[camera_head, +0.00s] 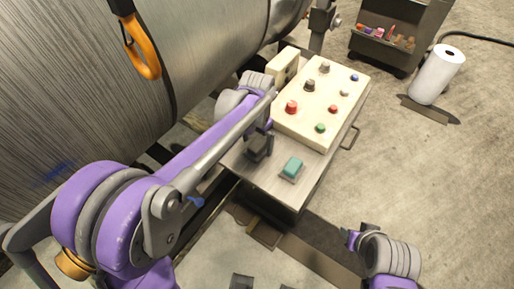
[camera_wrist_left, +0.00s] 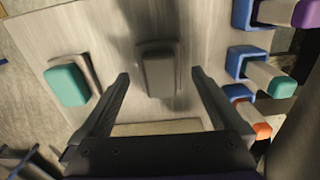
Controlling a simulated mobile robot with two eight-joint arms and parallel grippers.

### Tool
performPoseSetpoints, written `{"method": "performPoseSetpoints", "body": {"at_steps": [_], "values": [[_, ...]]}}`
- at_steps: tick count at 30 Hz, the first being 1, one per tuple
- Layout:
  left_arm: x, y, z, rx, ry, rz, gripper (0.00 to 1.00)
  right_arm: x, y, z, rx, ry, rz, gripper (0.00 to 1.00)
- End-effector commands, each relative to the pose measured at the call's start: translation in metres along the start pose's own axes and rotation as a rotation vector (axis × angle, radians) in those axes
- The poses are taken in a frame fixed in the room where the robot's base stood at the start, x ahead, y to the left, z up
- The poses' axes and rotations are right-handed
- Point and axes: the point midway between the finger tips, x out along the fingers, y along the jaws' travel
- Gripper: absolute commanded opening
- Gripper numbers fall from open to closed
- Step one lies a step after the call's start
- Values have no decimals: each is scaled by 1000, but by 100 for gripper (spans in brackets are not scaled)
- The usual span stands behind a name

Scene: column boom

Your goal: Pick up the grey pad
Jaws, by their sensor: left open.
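The grey pad (camera_wrist_left: 159,72) shows in the left wrist view as a dark grey rounded block on a slightly larger base, on the grey tabletop (camera_wrist_left: 115,30). My left gripper (camera_wrist_left: 158,82) is open, with one finger to either side of the pad in the picture; I see no contact. In the head view my left gripper (camera_head: 258,146) is over the near part of the table, and I cannot make out the pad clearly there. A teal pad (camera_head: 292,167) lies to the right of the gripper; it also shows in the left wrist view (camera_wrist_left: 67,86).
A cream control panel (camera_head: 330,97) with coloured knobs stands behind on the table. Blue holders with coloured blocks (camera_wrist_left: 262,78) line the right in the wrist view. A large metal cylinder (camera_head: 90,80) fills the left.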

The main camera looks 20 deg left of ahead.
Motion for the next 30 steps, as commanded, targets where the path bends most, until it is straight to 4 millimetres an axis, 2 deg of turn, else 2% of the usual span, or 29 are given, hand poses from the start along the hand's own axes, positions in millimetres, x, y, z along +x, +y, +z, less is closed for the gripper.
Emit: {"method": "performPoseSetpoints", "body": {"at_steps": [4,12,25,26,30], "values": [[16,0,0,0,0,0,100,1,0,1,0,-1,0,44],[18,0,0,0,0,0,98,1,0,1,0,-1,0,44],[18,0,0,0,0,0,21,1,0,1,0,-1,0,44],[18,0,0,0,0,0,16,1,0,1,0,-1,0,44],[18,0,0,0,0,0,16,1,0,1,0,-1,0,44]]}}
